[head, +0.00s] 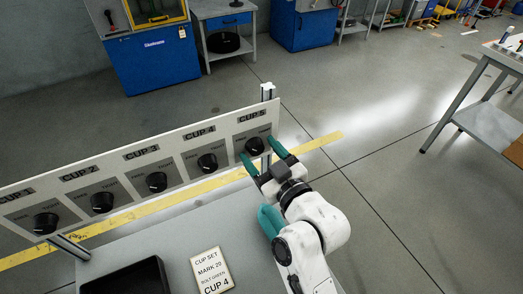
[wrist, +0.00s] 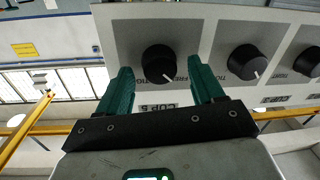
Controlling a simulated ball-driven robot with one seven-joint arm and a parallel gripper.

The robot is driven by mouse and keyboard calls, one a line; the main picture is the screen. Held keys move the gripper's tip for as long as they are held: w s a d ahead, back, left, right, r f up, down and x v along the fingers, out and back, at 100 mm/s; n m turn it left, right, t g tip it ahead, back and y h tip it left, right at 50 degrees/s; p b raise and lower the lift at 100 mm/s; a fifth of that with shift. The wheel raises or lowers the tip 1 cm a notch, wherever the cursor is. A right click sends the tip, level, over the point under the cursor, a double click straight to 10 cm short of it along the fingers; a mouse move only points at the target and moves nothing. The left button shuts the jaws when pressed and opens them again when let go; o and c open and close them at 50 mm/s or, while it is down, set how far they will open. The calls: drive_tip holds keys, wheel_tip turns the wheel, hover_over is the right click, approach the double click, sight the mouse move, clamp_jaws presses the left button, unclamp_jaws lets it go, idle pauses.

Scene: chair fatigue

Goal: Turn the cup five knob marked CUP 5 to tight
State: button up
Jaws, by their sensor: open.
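The CUP 5 knob (head: 254,146) is a round black dial at the right end of the white panel (head: 163,154). It also shows in the wrist view (wrist: 158,62), where the panel appears upside down. Its white pointer line slants to the lower right there, toward the FREE side of its label. My gripper (head: 261,153) is open, with its green fingers apart on either side of the knob. In the wrist view the knob sits between my two fingertips (wrist: 161,76), with a gap on both sides. The TIGHT label is hard to read.
The CUP 4 knob (head: 207,161) is to the left, with several more in the row. A card (head: 212,270) reading CUP SET, MARK 20, BOLT GREEN, CUP 4 lies on the grey table beside a black tray (head: 125,281). Open floor lies to the right.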

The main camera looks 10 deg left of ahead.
drive_tip(key=shift+w+a, duration=0.1)
drive_tip(key=shift+c, duration=0.4)
drive_tip(key=c, duration=1)
drive_tip(key=m, duration=0.4)
drive_tip(key=shift+m+p, duration=0.3)
drive_tip(key=shift+p, duration=0.1)
drive_tip(key=m+p, duration=0.1)
drive_tip(key=m, duration=0.3)
drive_tip(key=shift+m+t+p, duration=0.4)
drive_tip(key=m+p, duration=0.2)
drive_tip(key=m, duration=0.2)
drive_tip(key=shift+m+t+p, duration=0.3)
drive_tip(key=shift+m, duration=0.1)
drive_tip(key=shift+f+m+h+p, duration=0.2)
drive_tip(key=shift+m+p, duration=0.4)
drive_tip(key=shift+m, duration=0.55)
drive_tip(key=shift+f+m+h+p, duration=0.1)
drive_tip(key=shift+m+h+p, duration=0.1)
drive_tip(key=shift+m+p, duration=0.7)
drive_tip(key=shift+m, duration=0.45)
